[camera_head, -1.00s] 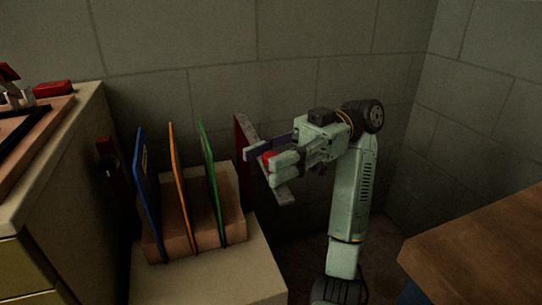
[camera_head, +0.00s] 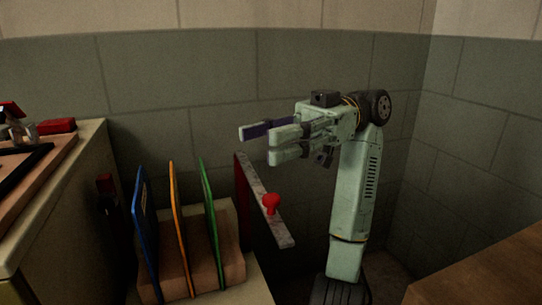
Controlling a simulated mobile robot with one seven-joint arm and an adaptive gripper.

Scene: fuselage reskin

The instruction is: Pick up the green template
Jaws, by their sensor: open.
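The green template (camera_head: 208,211) stands upright in a slot of a wooden rack (camera_head: 230,240), the rightmost of three thin upright panels. My gripper (camera_head: 258,143) is above and to the right of it, pointing left, with its fingers apart and nothing between them. The gripper does not touch the template. The lower edge of the template is hidden in the rack.
An orange template (camera_head: 180,225) and a blue template (camera_head: 145,230) stand left of the green one. A grey bar (camera_head: 280,232) with a red knob (camera_head: 271,203) lies right of the rack, below my gripper. A cabinet (camera_head: 75,215) is at left, a wooden tabletop (camera_head: 490,270) at lower right.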

